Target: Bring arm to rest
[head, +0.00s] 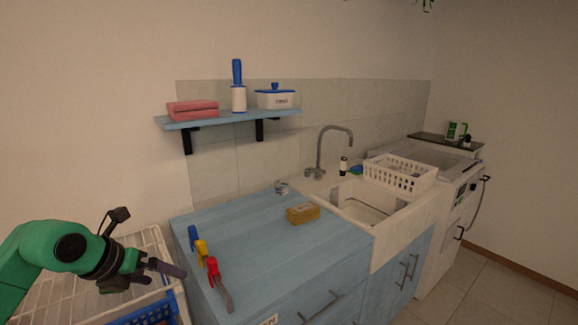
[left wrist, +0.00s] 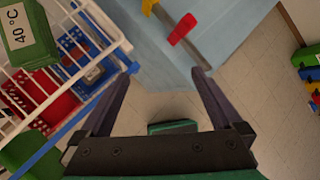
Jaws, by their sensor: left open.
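My left arm comes in from the left edge of the head view, green with a black wrist. Its gripper (head: 165,275) is beside the left end of the blue counter, in front of the white wire rack. In the left wrist view my left gripper (left wrist: 165,72) has its two dark fingers spread wide apart, with nothing between them. The fingertips point toward the counter edge and the floor. My right gripper is not in either view.
The white wire rack (head: 150,240) stands close to my left gripper. A sink (head: 370,200) and white basket (head: 400,174) are farther right.

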